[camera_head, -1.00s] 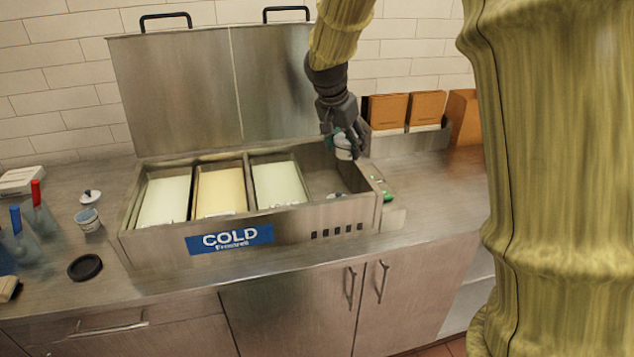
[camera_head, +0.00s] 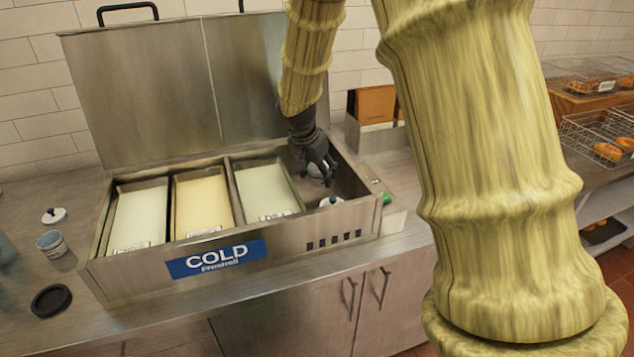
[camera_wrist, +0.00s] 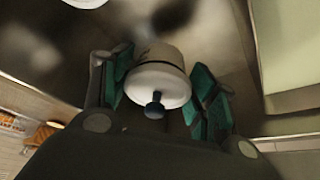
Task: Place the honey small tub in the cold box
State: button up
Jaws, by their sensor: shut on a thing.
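The cold box (camera_head: 205,262) is a steel chest with a blue COLD label and its lid raised. In the head view the tub (camera_head: 315,170) is mostly hidden by the fingers. I cannot read a honey label on it. Whether it touches the bay floor cannot be told.
Another white-lidded tub (camera_head: 331,202) stands at the front of the same bay. Three filled pans (camera_head: 203,201) take up the rest of the box. An open tub (camera_head: 51,243), a loose lid (camera_head: 54,215) and a black disc (camera_head: 52,300) lie on the counter at left.

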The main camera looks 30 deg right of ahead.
aim_at(317, 182)
jog(key=shift+a+f, duration=0.1)
jog(key=shift+f, duration=1.85)
jog(key=o, duration=1.1)
jog(key=shift+f, duration=0.1)
jog(key=shift+c, duration=0.2)
jog(key=v, duration=1.2)
jog(key=shift+b, duration=0.4)
